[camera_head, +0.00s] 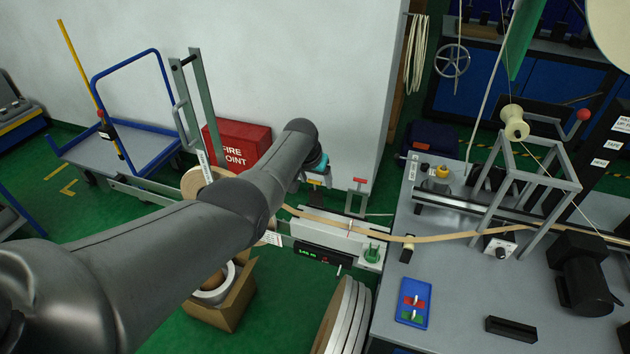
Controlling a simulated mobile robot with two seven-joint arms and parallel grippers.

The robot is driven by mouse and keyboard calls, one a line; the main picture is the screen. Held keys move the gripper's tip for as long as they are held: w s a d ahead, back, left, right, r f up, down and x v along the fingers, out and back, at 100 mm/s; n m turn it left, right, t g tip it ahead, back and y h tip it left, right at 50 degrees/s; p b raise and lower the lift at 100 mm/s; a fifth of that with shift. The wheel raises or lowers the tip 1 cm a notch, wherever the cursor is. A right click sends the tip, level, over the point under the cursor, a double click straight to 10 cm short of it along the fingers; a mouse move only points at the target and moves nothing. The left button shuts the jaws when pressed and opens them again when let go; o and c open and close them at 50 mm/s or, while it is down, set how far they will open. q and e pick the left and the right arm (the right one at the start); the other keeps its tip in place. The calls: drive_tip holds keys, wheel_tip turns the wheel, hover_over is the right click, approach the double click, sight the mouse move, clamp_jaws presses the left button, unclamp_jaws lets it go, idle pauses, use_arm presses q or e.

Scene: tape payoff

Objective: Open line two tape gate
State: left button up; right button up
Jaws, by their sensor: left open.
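My left arm reaches in from the left, and its wrist with a teal band ends above the tape stand. My left gripper (316,172) is small there, partly hidden by my wrist, over a small yellow-topped part (316,183). A grey upright bracket with a red top (359,181) stands to the right, apart from the gripper. I cannot tell which is the line two gate. A tan tape (395,237) runs from a roll (196,181) behind my arm, past the white unit (335,238), to the right bench. My right gripper is not in view.
A red fire-point box (240,140), a carton (225,310) and leaning discs (345,315) stand around the unit.

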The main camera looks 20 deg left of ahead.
use_arm(q)
drive_tip(key=shift+o, duration=0.8)
drive_tip(key=shift+s+f, duration=0.1)
drive_tip(key=shift+s, duration=0.05)
drive_tip(key=p+v, duration=0.5)
drive_tip(key=v, duration=1)
drive_tip(key=shift+p, duration=0.35)
